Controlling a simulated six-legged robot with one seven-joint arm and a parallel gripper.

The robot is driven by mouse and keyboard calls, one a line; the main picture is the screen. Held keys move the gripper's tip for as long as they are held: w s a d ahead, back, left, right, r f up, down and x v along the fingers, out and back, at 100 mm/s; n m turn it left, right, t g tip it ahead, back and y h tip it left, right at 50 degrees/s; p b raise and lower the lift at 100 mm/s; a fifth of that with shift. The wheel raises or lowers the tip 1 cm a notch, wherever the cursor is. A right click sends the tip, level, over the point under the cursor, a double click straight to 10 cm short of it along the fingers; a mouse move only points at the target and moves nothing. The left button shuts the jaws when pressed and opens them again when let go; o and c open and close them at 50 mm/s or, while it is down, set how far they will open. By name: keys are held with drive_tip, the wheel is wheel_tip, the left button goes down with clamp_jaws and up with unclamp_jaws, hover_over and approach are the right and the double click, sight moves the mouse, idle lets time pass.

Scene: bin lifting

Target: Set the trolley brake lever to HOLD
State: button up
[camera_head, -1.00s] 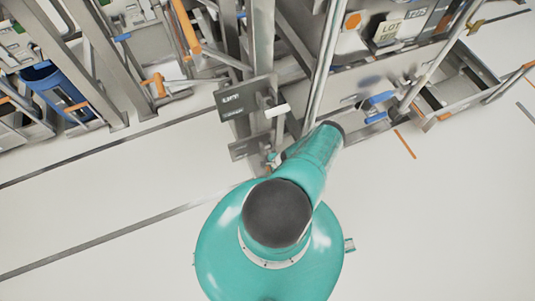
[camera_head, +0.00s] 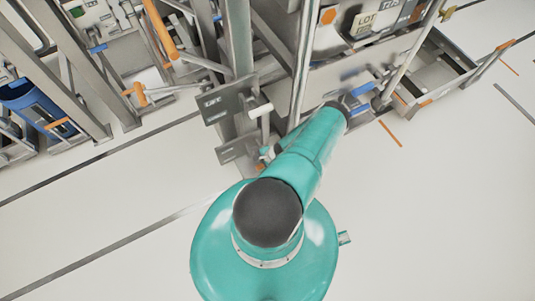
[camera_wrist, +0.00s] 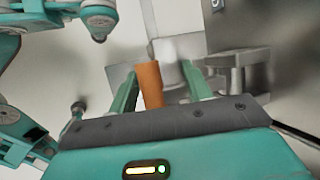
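In the wrist view, my gripper (camera_wrist: 162,88) has its two green fingers apart. An orange cylindrical handle (camera_wrist: 151,83) shows between them, nearer the left finger, with gaps visible on both sides. In the head view, a white grip (camera_head: 261,110) on a grey lever stands beside a dark label plate (camera_head: 229,99) on the trolley frame. I cannot tell which handle is the brake lever, and the plate's small lettering is unreadable. My teal arm covers most of the gripper in the head view.
Grey metal posts and rails of the frame (camera_head: 239,45) rise close behind the lever. A lower plate (camera_head: 237,149) sits beneath the label plate. A blue bin (camera_head: 36,103) stands at left and an open grey tray (camera_head: 430,75) at right. The pale floor in front is clear.

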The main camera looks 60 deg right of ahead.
drive_tip(key=v, duration=0.4)
drive_tip(key=d+v, duration=0.1)
drive_tip(key=v, duration=0.2)
drive_tip(key=shift+s+f, duration=0.25)
drive_tip(key=shift+f, duration=0.05)
drive_tip(key=shift+s+a+r, duration=0.1)
drive_tip(key=shift+a+r, duration=0.05)
drive_tip(key=shift+r, duration=0.35)
drive_tip(key=shift+c, duration=0.2)
